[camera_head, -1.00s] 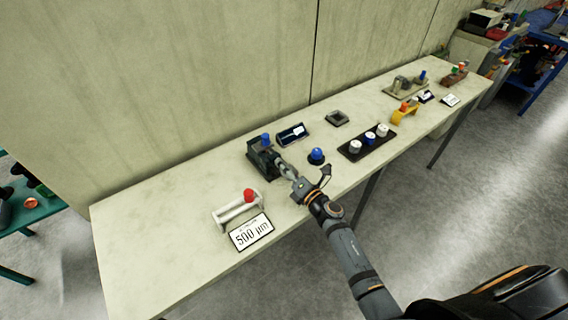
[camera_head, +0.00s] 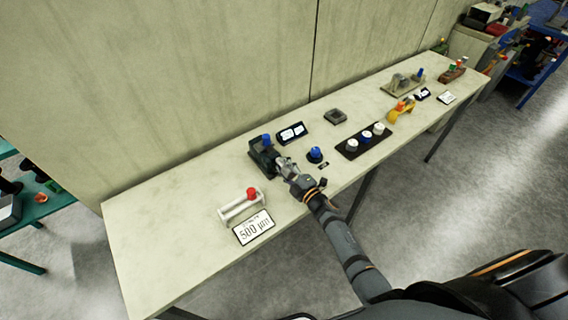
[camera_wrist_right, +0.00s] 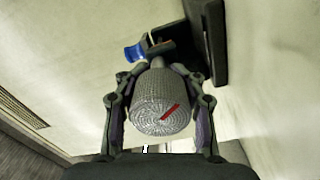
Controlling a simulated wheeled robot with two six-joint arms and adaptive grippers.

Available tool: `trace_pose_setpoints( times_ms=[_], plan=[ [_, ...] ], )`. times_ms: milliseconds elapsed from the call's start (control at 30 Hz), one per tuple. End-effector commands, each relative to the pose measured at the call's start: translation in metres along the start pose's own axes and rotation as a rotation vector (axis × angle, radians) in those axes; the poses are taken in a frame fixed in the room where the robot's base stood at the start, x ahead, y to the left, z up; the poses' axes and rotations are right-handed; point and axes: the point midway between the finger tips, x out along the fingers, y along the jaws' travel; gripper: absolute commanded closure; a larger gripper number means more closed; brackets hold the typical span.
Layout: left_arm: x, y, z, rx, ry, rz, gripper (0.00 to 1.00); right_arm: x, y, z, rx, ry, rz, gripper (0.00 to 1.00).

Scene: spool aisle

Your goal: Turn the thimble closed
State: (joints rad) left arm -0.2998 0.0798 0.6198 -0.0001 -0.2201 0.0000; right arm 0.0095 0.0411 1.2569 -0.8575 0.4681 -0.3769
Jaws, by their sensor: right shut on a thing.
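The thimble (camera_wrist_right: 158,98) is a grey knurled cylinder with a red line on its end face, seen in the right wrist view. My right gripper (camera_wrist_right: 160,88) has one finger on each side of it and is shut on it. In the head view the right gripper (camera_head: 284,164) is at the front right of a black device (camera_head: 259,158) with a blue knob (camera_head: 266,140). The blue part also shows in the wrist view (camera_wrist_right: 135,52). In the head view the thimble is mostly hidden by the fingers. My left gripper is not in view.
A blue button (camera_head: 315,154) and a black tray (camera_head: 351,150) with several knobs are to the right. A "500 µm" card (camera_head: 254,228) and a white holder with a red ball (camera_head: 252,193) are at front left.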

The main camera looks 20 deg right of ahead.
Motion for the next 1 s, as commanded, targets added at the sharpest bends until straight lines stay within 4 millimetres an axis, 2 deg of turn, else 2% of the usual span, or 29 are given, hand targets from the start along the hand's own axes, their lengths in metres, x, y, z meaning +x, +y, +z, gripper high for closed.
trace_pose_setpoints(
  times_ms=[333,867,900,1000],
  plan=[
    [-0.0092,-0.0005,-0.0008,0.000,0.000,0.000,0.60,0.0001,0.0008,-0.0002,0.125,0.000,0.000,0.95],
    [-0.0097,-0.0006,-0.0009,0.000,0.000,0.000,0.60,-0.0001,-0.0002,0.0002,0.144,0.000,0.000,0.95],
    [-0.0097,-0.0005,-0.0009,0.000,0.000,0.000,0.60,-0.0001,-0.0002,0.0002,0.144,0.000,0.000,0.60],
    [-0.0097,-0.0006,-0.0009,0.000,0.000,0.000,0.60,-0.0001,-0.0002,0.0001,0.144,0.000,0.000,0.46]
  ],
)
